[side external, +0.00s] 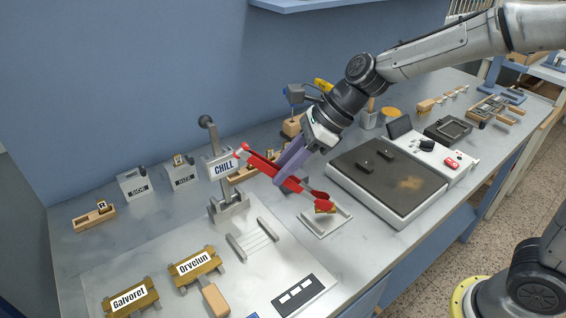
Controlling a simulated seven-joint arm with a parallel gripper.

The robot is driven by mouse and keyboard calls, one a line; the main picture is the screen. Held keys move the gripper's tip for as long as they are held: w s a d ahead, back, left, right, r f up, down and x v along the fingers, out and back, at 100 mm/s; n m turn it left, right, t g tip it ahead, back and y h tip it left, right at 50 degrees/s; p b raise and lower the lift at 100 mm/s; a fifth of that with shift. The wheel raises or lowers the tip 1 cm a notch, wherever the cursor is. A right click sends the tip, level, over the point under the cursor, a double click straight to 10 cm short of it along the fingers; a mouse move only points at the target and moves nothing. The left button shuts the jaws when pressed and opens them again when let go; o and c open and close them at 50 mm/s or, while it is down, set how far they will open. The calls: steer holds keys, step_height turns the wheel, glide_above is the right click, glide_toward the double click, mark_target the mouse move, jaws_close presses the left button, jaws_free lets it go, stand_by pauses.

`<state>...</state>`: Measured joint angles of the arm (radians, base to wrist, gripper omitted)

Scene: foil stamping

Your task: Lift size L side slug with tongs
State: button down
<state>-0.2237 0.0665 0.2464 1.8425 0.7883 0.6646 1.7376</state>
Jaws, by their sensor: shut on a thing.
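My gripper (284,172) has long purple fingers and is shut on a pair of red tongs (262,163). The tongs slant down to the right, with their red tips (322,199) over a small white tray (341,222). A grey block marked SIDE (138,186) stands at the back left. Beside it is a similar block (182,174) with a small brass piece on top.
A CHILL sign (222,165) on a grey stand is just left of the tongs. A dark-topped hot plate (385,180) stands right of the tray. A wooden holder (94,219) and the Orvelun (194,264) and Galvoret (130,298) plates are at left.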

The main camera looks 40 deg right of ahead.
steer(key=c, duration=1.1)
jaws_free()
step_height(320, 180, up, 10)
stand_by(0.6)
